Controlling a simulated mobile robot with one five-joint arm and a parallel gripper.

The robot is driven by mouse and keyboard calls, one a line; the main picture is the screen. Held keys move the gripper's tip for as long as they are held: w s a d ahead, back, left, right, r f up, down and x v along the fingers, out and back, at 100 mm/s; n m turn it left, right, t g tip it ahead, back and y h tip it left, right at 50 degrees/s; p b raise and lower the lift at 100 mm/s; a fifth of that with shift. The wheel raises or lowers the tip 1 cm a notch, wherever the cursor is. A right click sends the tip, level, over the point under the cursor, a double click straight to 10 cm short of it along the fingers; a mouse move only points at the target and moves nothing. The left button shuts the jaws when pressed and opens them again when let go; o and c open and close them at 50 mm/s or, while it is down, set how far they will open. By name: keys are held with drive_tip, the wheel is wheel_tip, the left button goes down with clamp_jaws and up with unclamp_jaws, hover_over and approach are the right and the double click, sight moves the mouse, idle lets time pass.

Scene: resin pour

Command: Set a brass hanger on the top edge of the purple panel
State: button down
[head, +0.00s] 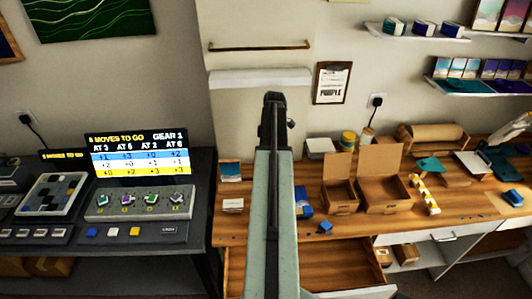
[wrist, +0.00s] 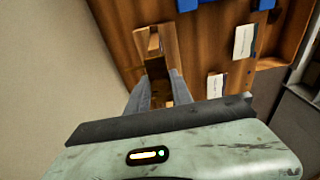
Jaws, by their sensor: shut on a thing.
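My gripper (wrist: 163,78) is at the far end of my raised arm. In the wrist view its two grey fingers are closed around a brown, brass-toned piece (wrist: 155,45), which looks like a hanger; its full shape is not clear. In the head view the arm end (head: 273,97) stands in front of the wall, below a white ledge, and its fingers and load are hidden. A thin brass rail (head: 258,47) runs along the wall above the ledge (head: 260,77). I cannot make out a purple panel for certain; small purple-toned pieces (head: 489,68) stand on the right shelf.
A dark console (head: 140,205) with a lit screen (head: 140,158) stands at left. A clipboard (head: 333,82) hangs on the wall. The wall around the arm is mostly clear.

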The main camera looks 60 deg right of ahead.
drive_tip(key=shift+f+b, duration=0.4)
drive_tip(key=shift+f, duration=0.1)
drive_tip(key=shift+f, duration=0.1)
drive_tip(key=shift+f+b, duration=0.3)
drive_tip(key=shift+b, duration=0.1)
drive_tip(key=shift+f, duration=0.2)
idle(1.1)
idle(0.4)
drive_tip(key=c, duration=1.1)
unclamp_jaws()
drive_tip(key=shift+o, duration=0.2)
